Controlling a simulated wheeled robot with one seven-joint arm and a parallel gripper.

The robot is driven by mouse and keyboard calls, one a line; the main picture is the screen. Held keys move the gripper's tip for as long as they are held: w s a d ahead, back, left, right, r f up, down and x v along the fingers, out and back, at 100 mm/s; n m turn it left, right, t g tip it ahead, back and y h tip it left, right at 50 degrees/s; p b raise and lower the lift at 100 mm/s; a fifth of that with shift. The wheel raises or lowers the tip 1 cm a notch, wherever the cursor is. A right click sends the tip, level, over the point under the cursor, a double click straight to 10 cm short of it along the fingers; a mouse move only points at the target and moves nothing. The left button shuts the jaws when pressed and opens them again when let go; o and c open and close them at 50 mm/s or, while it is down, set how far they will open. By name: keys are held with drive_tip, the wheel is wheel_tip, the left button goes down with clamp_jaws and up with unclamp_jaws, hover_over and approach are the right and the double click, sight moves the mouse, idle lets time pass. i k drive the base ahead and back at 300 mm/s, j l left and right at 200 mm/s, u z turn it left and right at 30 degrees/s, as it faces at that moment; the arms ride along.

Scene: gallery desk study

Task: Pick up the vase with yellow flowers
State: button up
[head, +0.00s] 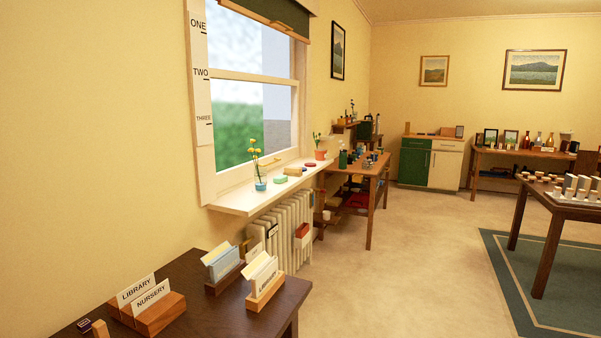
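The vase with yellow flowers (260,177) stands upright near the left end of the white window sill (237,208). It is a small clear vase with a blue lower part, and thin green stems with yellow blooms (255,149) rise from it. My gripper is not visible in the head view, so its state and its place relative to the vase do not show.
A green item (281,179), a tan block (294,172) and a potted plant (320,154) share the sill. A radiator (286,230) is below. A dark desk (215,313) with card holders stands in front. Open floor (400,265) lies to the right.

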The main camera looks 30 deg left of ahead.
sight(260, 172)
drive_tip(key=u, duration=1.4)
drive_tip(key=i+l+z, duration=0.3)
drive_tip(key=i, duration=0.15)
drive_tip(key=i+l+z, duration=0.25)
drive_tip(key=i, duration=0.25)
drive_tip(key=i+z, duration=0.3)
drive_tip(key=i, duration=0.2)
drive_tip(key=i+u, duration=0.2)
drive_tip(key=i, duration=0.35)
drive_tip(key=i+l+u, duration=0.2)
drive_tip(key=i, duration=0.35)
drive_tip(key=i+l+u, duration=0.2)
drive_tip(key=i, duration=0.3)
drive_tip(key=i+l+u, duration=0.3)
drive_tip(key=i+u, duration=0.2)
drive_tip(key=i+l+u, duration=0.7)
drive_tip(key=l+u, duration=0.25)
drive_tip(key=l, duration=0.15)
